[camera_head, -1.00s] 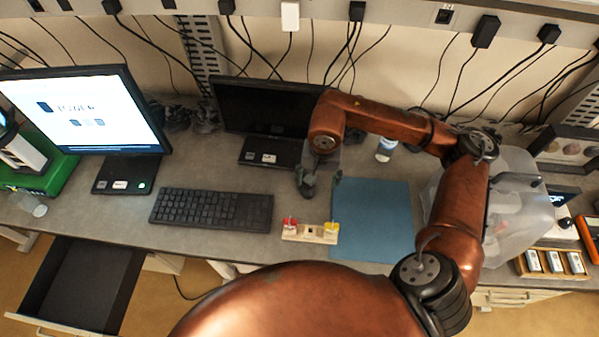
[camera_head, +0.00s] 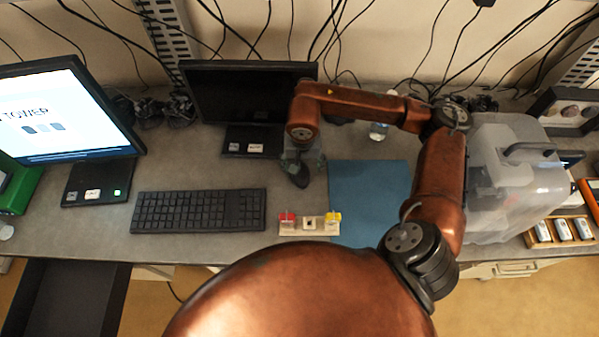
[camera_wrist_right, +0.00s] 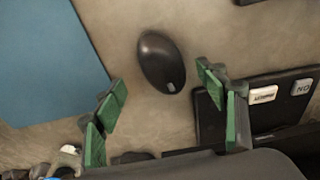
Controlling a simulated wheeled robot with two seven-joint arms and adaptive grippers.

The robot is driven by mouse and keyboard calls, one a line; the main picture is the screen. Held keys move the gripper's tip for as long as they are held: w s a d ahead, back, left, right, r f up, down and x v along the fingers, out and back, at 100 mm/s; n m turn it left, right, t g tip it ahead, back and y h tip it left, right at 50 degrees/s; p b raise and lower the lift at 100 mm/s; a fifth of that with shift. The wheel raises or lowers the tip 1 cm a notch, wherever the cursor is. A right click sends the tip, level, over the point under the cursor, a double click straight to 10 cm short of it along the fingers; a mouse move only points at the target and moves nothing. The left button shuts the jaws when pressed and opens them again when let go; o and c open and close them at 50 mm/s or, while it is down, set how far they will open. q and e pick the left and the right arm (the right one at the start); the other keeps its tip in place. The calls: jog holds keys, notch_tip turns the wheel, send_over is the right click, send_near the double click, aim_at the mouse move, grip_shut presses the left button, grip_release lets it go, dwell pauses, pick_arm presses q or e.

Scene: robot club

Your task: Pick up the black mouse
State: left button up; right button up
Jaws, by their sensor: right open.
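The black mouse (camera_head: 298,177) lies on the grey desk between the keyboard and the blue mat, partly hidden under my right gripper in the head view. In the right wrist view the whole mouse (camera_wrist_right: 161,62) shows, dark and oval, lying flat and apart from the fingers. My right gripper (camera_head: 305,162) is above it, pointing down, open and empty. In the right wrist view its green-padded fingers (camera_wrist_right: 160,82) stand wide apart, one to each side, with the mouse just ahead of the gap between them. My left gripper is not in view.
The black keyboard (camera_head: 198,211) is left of the mouse and the blue mat (camera_head: 368,205) right. A small wooden holder (camera_head: 309,225) with red and yellow pieces is in front. A dark monitor (camera_head: 247,92) stands behind, and a clear bin (camera_head: 510,175) at the right.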

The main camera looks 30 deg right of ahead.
aim_at(301, 171)
jog(key=f, duration=0.4)
jog(key=shift+w+f, duration=0.2)
jog(key=shift+w, duration=0.15)
jog(key=shift+c, duration=0.3)
jog(key=c, duration=1.2)
jog(key=shift+r, duration=0.1)
jog(key=shift+c, duration=0.2)
